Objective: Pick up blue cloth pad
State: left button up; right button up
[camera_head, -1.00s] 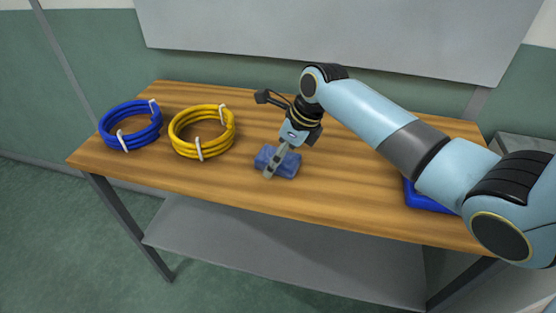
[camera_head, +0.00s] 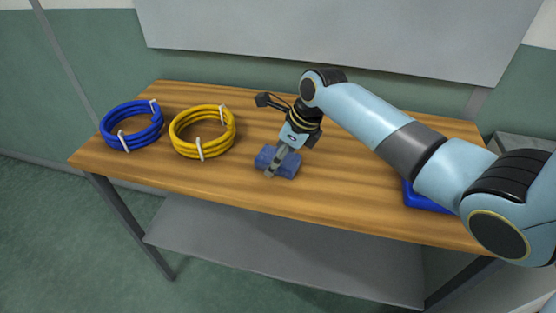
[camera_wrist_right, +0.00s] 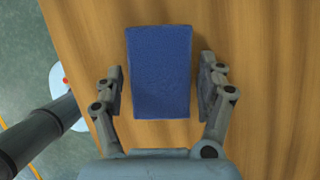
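The blue cloth pad (camera_head: 284,161) lies flat on the wooden table, near the middle of its front half in the head view. In the right wrist view the pad (camera_wrist_right: 161,72) is a dark blue rectangle between the two fingers. My right gripper (camera_head: 272,168) is down at the pad, partly covering it. In the right wrist view the gripper (camera_wrist_right: 161,92) is open, one finger on each side of the pad, with a small gap at the left and a narrower one at the right. My left gripper is not in either view.
A coiled blue cable (camera_head: 131,126) and a coiled yellow cable (camera_head: 202,131) lie on the left of the wooden table (camera_head: 340,205). A blue object (camera_head: 425,198) sits at the right edge, partly hidden by my right arm. The front middle of the table is clear.

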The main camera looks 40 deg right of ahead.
aim_at(274, 154)
jog(key=c, duration=0.8)
jog(key=shift+r+b, duration=0.15)
jog(key=shift+b, duration=0.5)
jog(key=r, duration=0.4)
jog(key=shift+s+d+r+p, duration=0.1)
jog(key=shift+d+r+p, duration=0.15)
jog(key=shift+r+p, duration=0.15)
jog(key=s+d+r, duration=0.6)
jog(key=d, duration=0.2)
jog(key=shift+s+d+r, duration=0.25)
jog(key=shift+s+d, duration=0.15)
